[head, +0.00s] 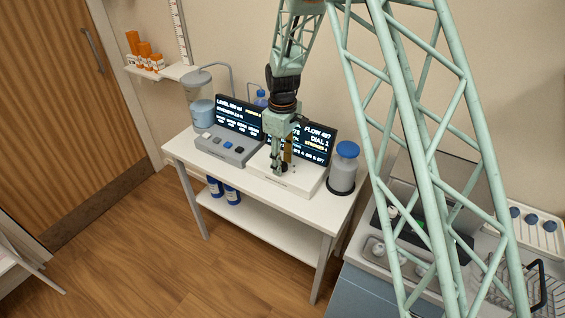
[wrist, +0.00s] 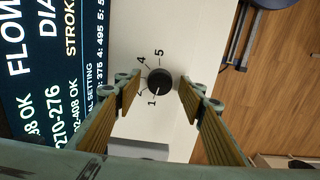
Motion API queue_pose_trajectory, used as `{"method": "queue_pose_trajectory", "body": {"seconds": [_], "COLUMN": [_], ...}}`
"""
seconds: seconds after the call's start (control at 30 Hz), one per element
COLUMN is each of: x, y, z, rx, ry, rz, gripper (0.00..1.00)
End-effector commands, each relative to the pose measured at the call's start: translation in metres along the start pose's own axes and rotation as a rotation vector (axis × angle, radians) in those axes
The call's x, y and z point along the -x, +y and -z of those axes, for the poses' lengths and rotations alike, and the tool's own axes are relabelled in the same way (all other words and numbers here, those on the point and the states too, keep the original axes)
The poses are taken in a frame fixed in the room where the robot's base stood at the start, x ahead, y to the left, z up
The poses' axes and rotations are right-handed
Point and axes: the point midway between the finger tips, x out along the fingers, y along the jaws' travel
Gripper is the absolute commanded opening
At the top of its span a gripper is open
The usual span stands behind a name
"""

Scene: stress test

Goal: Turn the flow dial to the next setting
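The flow dial (wrist: 159,82) is a small black round knob on a white top face in the wrist view. Numbers including 1, 4 and 5 are printed around it, and its white mark points toward the 1. My gripper (wrist: 160,78) is open, with one finger on each side of the dial and a visible gap on both sides. In the head view my gripper (head: 280,171) points down over the white dial box (head: 305,187) and mostly hides the dial. The dark screen (head: 319,140) behind it reads FLOW and DIAL 1.
A grey button box (head: 228,150) with a second screen (head: 238,115) stands left of the dial box. A blue-capped bottle (head: 343,168) stands close on the right. All are on a white table (head: 250,180). A sink counter (head: 365,262) lies to the right.

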Motion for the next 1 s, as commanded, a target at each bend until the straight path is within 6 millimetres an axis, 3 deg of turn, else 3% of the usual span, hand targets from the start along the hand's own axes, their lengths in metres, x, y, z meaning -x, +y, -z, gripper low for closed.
{"method": "queue_pose_trajectory", "body": {"seconds": [0.57, 1.0], "x": [0.013, 0.067], "y": [0.001, 0.001], "z": [0.001, 0.001], "rx": [-0.001, 0.000], "ry": [0.001, 0.002], "rz": [-0.001, -0.002], "gripper": [0.37, 0.37]}}
